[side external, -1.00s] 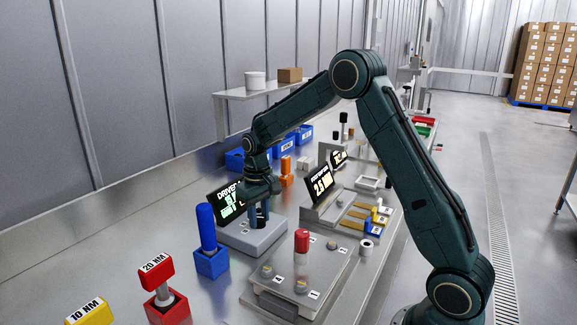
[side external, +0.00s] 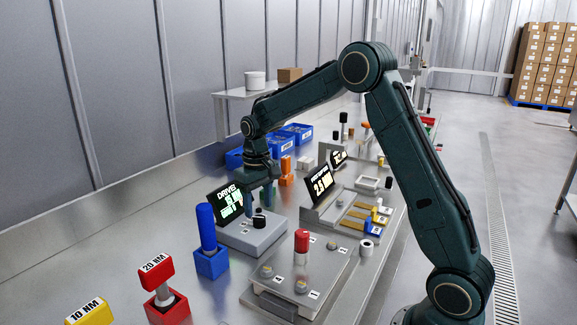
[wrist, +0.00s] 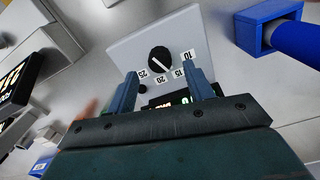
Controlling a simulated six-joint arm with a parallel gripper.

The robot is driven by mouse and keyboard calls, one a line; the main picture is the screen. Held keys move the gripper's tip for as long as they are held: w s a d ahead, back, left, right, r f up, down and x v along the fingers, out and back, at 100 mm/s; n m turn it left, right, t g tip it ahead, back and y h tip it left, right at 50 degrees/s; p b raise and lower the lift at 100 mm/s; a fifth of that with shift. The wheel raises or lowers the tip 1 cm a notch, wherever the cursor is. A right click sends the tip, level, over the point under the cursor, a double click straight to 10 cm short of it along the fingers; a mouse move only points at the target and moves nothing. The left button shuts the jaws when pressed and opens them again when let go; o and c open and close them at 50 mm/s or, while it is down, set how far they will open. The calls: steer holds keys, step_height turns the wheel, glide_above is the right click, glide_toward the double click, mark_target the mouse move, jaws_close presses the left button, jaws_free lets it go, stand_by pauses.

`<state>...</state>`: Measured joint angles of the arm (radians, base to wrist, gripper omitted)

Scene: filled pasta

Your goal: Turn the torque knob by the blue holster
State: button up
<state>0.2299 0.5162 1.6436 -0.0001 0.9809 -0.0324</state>
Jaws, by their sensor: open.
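The black torque knob (wrist: 159,60) sits on a light grey box (wrist: 118,48) with a dial marked 10, 15, 20 and 25. A white line on the knob slants towards the dial numbers. The knob also shows in the side view (side external: 259,221). My gripper (side external: 258,200) is open and empty just above the knob, apart from it. In the wrist view its two fingers (wrist: 165,80) point towards the knob. The blue holster (side external: 211,263) stands left of the grey box and holds an upright blue driver (side external: 206,227); the holster also shows in the wrist view (wrist: 252,32).
A lit display (side external: 228,203) stands behind the grey box. A plate with a red-capped post (side external: 302,240) lies in front, to the right. Blue bins (side external: 285,143) are at the back.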

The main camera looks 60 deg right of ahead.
mark_target(259, 217)
step_height(259, 217, up, 10)
stand_by(0.5)
steer(key=s+a+r+t, duration=0.1)
steer(key=s+a+r, duration=0.15)
steer(key=s, duration=0.25)
steer(key=s+a+r+n+t, duration=0.1)
steer(key=s+a+r, duration=0.15)
steer(key=s, duration=0.25)
steer(key=s+a+r+t, duration=0.1)
steer(key=s+a+r, duration=0.15)
steer(key=s, duration=0.25)
steer(key=s+a+f+t, duration=0.1)
steer(key=s+f, duration=0.1)
steer(key=s, duration=0.5)
steer(key=s+a+f+n+t, duration=0.1)
steer(key=s+a+f, duration=0.1)
steer(key=s, duration=0.5)
steer(key=shift+a+f+t, duration=0.25)
steer(key=shift+t, duration=0.05)
